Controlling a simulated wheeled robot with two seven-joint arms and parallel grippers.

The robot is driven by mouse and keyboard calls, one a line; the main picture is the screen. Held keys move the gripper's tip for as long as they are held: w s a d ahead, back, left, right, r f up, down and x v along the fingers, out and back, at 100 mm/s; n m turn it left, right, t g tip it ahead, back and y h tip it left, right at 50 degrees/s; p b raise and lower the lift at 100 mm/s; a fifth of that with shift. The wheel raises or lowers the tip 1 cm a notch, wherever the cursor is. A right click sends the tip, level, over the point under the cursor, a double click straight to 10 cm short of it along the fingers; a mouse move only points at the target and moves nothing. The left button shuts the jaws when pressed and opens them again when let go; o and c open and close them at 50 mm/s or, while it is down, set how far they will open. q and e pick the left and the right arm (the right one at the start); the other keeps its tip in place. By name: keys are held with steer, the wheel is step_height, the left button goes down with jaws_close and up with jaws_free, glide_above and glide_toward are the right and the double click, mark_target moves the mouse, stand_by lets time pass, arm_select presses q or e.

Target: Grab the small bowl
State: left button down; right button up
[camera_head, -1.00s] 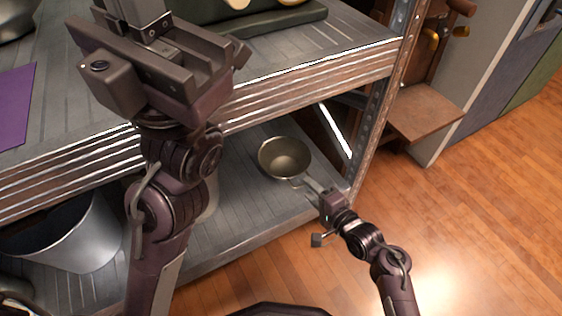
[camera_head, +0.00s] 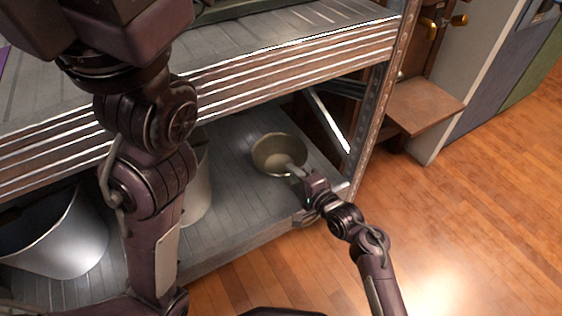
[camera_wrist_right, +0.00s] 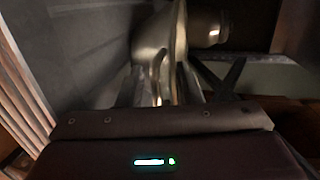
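The small bowl (camera_head: 266,148), a dull brass-grey metal bowl, sits on the lower shelf near its right end. My right gripper (camera_head: 293,168) reaches in from the lower right, with its finger tips overlapping the bowl's near right rim. In the right wrist view the bowl (camera_wrist_right: 152,38) shows close up and nearly edge-on. Its wall comes down between the gripper's two fingers (camera_wrist_right: 163,86), which stand apart on either side. Firm contact cannot be made out. My left arm crosses the left side of the head view; its gripper is beyond the top edge.
The upper shelf's ridged edge (camera_head: 290,62) runs above the bowl. A metal upright (camera_head: 378,120) and diagonal brace (camera_head: 328,120) stand right of it. A large grey bucket (camera_head: 62,245) and a pale container (camera_head: 198,190) stand left. Wooden floor (camera_head: 470,220) is open at right.

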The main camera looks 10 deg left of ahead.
steer(key=shift+f, duration=0.1)
jaws_close()
